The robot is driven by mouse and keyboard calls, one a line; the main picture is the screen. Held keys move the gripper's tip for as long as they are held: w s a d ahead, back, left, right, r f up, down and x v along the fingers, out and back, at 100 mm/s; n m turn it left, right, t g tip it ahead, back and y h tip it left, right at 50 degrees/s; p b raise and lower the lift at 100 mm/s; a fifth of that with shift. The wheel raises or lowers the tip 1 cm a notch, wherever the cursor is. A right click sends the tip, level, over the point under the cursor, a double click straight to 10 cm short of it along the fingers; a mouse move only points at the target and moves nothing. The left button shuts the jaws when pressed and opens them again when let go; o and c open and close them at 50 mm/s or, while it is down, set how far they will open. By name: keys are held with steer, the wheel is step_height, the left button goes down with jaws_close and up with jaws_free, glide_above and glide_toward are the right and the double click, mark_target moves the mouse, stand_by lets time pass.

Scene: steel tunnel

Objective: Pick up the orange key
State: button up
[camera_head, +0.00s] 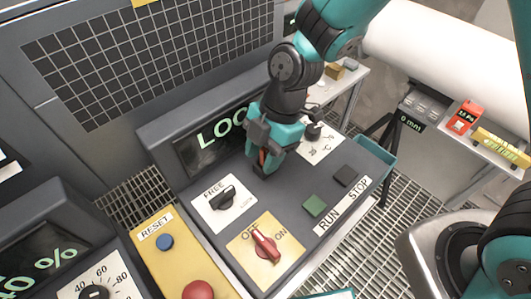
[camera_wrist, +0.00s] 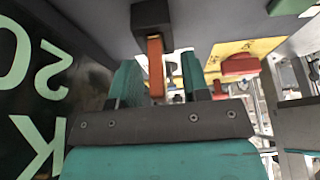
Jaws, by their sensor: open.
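The orange key (camera_wrist: 155,66) shows in the wrist view as an upright orange bar attached to a dark block (camera_wrist: 152,14). My gripper (camera_wrist: 160,75) is open, with one teal finger on each side of the key and a visible gap on both sides. In the head view my gripper (camera_head: 264,164) is low over the dark control panel (camera_head: 285,190), just in front of the screen (camera_head: 215,140). Only a small orange-red patch of the key (camera_head: 262,157) shows there; the rest is hidden by my gripper.
A black FREE/LOCK knob (camera_head: 226,197), a red OFF/ON switch (camera_head: 264,244), a green button (camera_head: 314,205) and a dark button (camera_head: 345,175) sit on the panel. Another black knob (camera_head: 314,132) is just right of my gripper.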

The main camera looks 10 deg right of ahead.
jaws_close()
